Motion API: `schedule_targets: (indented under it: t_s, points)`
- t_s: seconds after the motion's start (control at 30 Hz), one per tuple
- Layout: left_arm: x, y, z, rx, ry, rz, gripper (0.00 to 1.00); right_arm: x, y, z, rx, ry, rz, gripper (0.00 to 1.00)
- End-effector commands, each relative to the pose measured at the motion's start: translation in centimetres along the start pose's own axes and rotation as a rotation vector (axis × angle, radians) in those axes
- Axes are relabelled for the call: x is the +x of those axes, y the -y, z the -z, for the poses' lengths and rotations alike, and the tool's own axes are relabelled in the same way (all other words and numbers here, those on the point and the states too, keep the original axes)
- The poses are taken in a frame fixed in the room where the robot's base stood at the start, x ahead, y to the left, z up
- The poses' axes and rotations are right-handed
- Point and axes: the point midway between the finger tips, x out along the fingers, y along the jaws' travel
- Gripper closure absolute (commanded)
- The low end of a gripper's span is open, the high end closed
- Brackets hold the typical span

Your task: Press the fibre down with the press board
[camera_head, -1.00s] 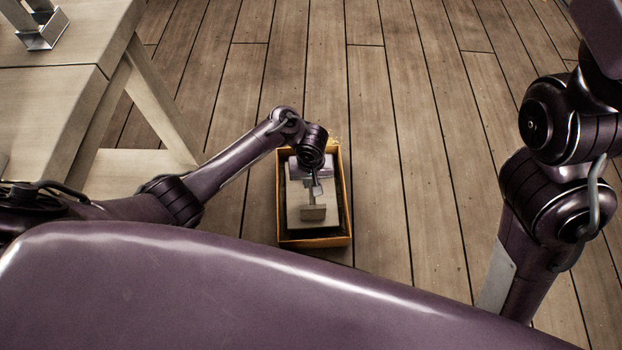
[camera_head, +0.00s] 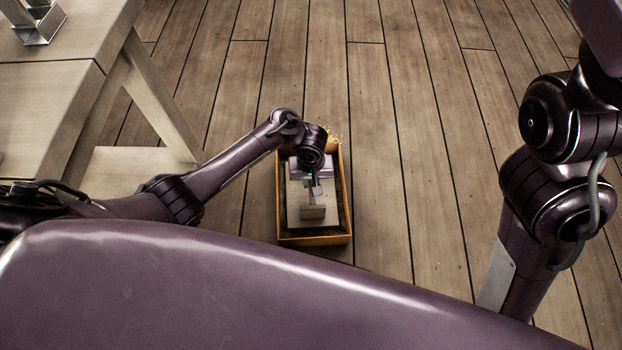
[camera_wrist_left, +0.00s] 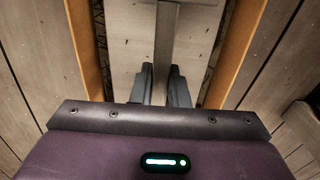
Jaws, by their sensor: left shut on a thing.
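The press board (camera_head: 295,214) is a pale flat plate with an upright T-shaped handle (camera_head: 313,212). It lies inside an open orange-brown box (camera_head: 283,240) on the floor. My left gripper (camera_head: 316,188) reaches down into the box from above. In the left wrist view its two fingers (camera_wrist_left: 161,88) are closed around the handle's post (camera_wrist_left: 163,55), with the board (camera_wrist_left: 130,35) beneath. A little straw-like fibre (camera_head: 337,141) shows at the box's far edge and in dark gaps beside the board. Most fibre is hidden under the board. My right gripper is out of view.
A pale wooden table (camera_head: 50,110) stands at the left, with a metal holder (camera_head: 42,25) on it. The plank floor (camera_head: 400,150) right of the box and beyond it is clear. The box walls (camera_wrist_left: 236,50) rise close on both sides of my left gripper.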

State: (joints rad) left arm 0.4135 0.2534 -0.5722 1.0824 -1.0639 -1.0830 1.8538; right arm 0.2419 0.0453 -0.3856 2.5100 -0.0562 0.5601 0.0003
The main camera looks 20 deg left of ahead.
Motion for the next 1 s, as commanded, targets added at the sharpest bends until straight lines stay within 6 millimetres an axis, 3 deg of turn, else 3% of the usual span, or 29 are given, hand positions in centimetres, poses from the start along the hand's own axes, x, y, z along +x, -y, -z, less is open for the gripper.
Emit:
schedule_targets:
  t_s: [1.0]
  points:
    - [1.6, 0.0, 0.0, 0.0, 0.0, 0.0, 1.0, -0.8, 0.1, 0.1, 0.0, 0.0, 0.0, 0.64]
